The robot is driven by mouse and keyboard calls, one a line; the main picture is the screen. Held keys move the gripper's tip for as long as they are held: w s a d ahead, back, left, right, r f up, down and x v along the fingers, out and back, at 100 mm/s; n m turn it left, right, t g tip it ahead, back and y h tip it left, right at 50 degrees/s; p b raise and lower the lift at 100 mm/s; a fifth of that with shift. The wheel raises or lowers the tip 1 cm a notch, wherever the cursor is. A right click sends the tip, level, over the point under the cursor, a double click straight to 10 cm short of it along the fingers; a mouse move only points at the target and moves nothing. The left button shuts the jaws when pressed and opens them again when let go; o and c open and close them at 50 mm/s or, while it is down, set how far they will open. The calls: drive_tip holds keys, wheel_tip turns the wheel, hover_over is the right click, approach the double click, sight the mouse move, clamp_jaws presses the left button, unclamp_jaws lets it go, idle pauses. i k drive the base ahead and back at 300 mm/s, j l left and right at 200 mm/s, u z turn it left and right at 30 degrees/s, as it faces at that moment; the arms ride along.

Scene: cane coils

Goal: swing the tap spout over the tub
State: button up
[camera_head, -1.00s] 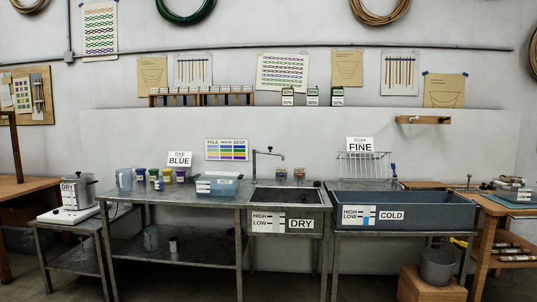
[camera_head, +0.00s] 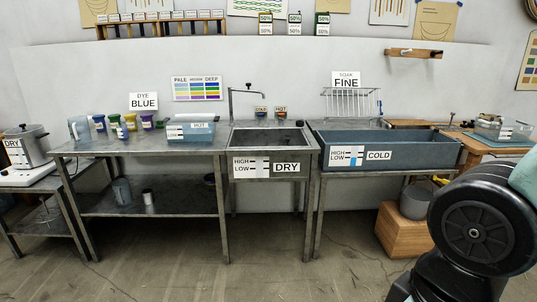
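The tap spout (camera_head: 246,90) is a thin dark upright pipe behind the middle sink, with a short arm bent to the right at its top. Beneath it is the metal sink basin (camera_head: 297,139) with a "HIGH LOW" gauge and a "DRY" label. To its right is a blue-grey tub (camera_head: 437,154) labelled "COLD", under a "SOAK FINE" sign. The spout's end is over the back of the basin area, apart from the tub. A part of my arm fills the lower right. My gripper does not show.
A wire rack (camera_head: 352,103) stands behind the tub. A "HOT" tray (camera_head: 190,132) and dye pots are on the left bench. A wooden block (camera_head: 402,238) bears a bucket (camera_head: 414,203). The floor ahead is clear.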

sight(230, 89)
drive_tip(key=i+j+u, duration=0.35)
drive_tip(key=i, duration=0.6)
drive_tip(key=i+u, duration=0.3)
drive_tip(key=i, duration=0.6)
